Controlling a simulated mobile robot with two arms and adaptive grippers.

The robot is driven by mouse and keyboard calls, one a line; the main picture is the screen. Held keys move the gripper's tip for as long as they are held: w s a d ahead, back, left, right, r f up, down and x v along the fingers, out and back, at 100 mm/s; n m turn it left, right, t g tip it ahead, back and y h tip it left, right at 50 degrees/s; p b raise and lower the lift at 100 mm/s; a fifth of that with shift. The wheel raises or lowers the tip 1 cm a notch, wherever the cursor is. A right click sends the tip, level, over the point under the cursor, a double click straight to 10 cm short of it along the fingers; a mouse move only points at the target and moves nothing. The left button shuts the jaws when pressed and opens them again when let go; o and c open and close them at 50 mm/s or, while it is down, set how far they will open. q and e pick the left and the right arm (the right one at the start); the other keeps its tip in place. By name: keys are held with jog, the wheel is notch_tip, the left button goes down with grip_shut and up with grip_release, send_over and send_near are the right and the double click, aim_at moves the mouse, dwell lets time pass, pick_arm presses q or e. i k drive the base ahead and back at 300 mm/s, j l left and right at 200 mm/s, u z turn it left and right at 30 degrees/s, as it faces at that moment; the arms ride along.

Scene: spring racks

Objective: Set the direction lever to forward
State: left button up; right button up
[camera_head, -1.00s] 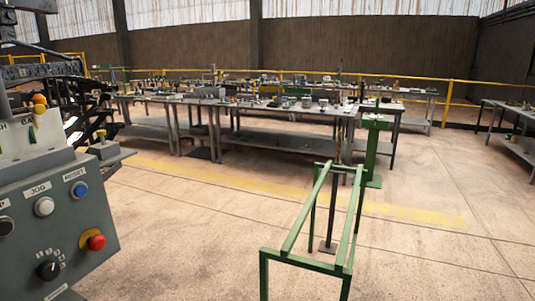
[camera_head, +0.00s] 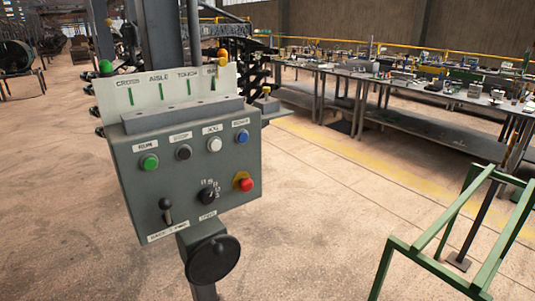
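The direction lever (camera_head: 167,211) is a short dark stick with a round knob at the lower left of a grey control box (camera_head: 130,180). A small label plate (camera_head: 168,231) sits just below it; its wording is too small to read surely. The lever looks roughly upright, with its knob at the top; I cannot tell its exact setting. The box also bears a green button (camera_head: 149,162), a dark button, a white button (camera_head: 214,144), a blue button (camera_head: 242,136), a red knob (camera_head: 246,185) and a black speed dial (camera_head: 207,196). Neither gripper shows.
A black handwheel (camera_head: 212,260) stands out below the box on its post. A green metal frame (camera_head: 430,262) stands at the lower right. Long workbenches (camera_head: 430,135) with many small items line the back right. The concrete floor left of the box and between box and frame is clear.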

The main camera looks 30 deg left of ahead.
aim_at(165, 203)
jog(key=u, duration=1.3)
